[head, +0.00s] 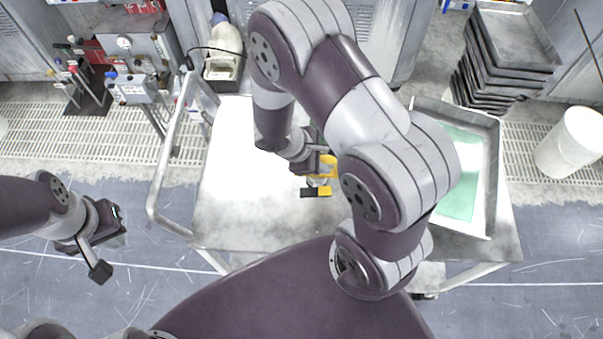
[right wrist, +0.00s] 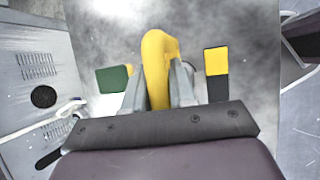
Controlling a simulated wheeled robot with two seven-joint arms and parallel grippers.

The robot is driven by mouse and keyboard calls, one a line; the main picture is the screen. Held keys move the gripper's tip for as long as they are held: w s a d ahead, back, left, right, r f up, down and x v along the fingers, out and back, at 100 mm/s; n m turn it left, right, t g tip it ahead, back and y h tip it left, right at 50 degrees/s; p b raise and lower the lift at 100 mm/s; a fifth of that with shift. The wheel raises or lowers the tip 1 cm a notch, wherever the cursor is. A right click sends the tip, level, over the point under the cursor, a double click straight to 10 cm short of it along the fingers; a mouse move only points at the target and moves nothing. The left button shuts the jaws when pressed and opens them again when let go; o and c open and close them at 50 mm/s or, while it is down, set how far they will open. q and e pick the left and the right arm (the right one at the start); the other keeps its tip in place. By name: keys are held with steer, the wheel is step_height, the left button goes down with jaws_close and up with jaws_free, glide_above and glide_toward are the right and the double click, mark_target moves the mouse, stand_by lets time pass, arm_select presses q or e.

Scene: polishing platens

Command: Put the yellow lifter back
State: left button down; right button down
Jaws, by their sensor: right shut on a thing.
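The yellow lifter (head: 328,163) is on or just above the white cart top, right of the middle in the head view. Its curved yellow handle (right wrist: 156,68) shows in the right wrist view between the two fingers of my right gripper (right wrist: 160,90), which is shut on it. A green pad (right wrist: 113,79) and a yellow-and-black pad (right wrist: 216,72) show on either side. I cannot tell whether the lifter touches the surface. My right arm hides part of it in the head view. My left gripper (head: 105,255) is over the floor at the left, apart from the cart, its jaws unclear.
The cart (head: 225,200) has a metal handrail (head: 158,180) on its left side. A grey tray (head: 492,200) with a green sheet stands at its right. A stack of dark trays (head: 505,60) and a white bucket (head: 575,145) stand beyond. The cart's left part is clear.

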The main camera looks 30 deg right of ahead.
steer(key=a, duration=0.1)
steer(key=w+a+f, duration=0.2)
steer(key=shift+a+f+p, duration=0.2)
steer(key=shift+a+p, duration=0.1)
steer(key=shift+p, duration=0.05)
steer(key=shift+w+f, duration=0.1)
steer(key=shift+f, duration=2.05)
steer(key=shift+f, duration=0.1)
steer(key=c, duration=0.9)
jaws_free()
steer(key=shift+a, duration=0.1)
